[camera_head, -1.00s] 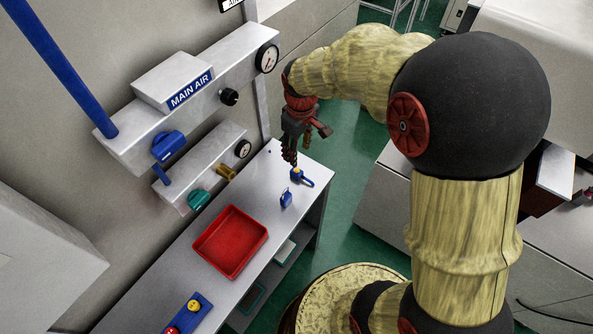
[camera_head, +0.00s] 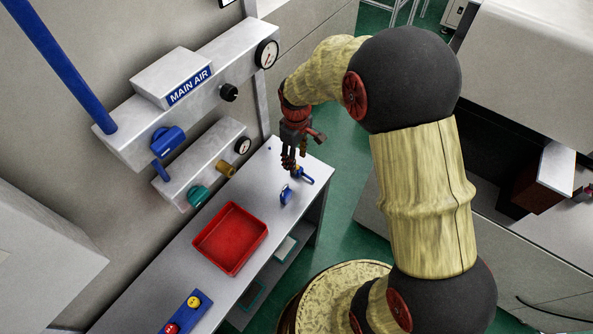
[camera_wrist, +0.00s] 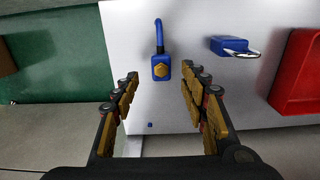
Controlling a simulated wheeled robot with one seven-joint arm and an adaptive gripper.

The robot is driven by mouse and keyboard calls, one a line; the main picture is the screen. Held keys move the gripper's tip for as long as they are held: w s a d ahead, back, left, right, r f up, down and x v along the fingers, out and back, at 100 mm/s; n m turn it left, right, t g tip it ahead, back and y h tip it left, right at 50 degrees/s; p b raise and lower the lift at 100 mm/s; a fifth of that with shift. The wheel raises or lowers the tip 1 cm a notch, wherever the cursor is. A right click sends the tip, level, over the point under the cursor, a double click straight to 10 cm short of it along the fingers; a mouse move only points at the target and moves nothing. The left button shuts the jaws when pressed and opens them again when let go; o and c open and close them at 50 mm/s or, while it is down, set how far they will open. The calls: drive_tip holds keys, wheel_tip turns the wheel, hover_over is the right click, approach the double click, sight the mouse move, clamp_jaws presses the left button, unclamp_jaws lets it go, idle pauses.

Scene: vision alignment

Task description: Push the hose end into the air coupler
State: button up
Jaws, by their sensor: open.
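The hose end (camera_head: 307,179) appears to be the blue piece with a brass hex and a short bent blue tail on the grey bench. In the wrist view the hose end (camera_wrist: 161,67) is ahead of my fingertips, near the middle of the gap. My gripper (camera_head: 289,166) is open and empty above the bench's far end; its two jointed fingers also show in the wrist view (camera_wrist: 160,82). Contact with the hose end cannot be seen. The air coupler appears to be the brass fitting (camera_head: 226,169) on the lower wall manifold, left of my gripper.
A blue padlock (camera_head: 285,197) lies beside the hose end. A red tray (camera_head: 232,240) and a blue button box (camera_head: 187,314) are nearer on the bench. The lower manifold (camera_head: 203,163) carries a green knob (camera_head: 197,195) and a gauge (camera_head: 243,146). MAIN AIR unit (camera_head: 188,85) overhangs it.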

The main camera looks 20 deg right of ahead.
wheel_tip(320, 180, down, 5)
drive_tip(key=shift+s+f+b, duration=0.1)
drive_tip(key=shift+s+b, duration=0.05)
drive_tip(key=shift+b, duration=1.05)
drive_tip(key=shift+c, duration=1)
clamp_jaws()
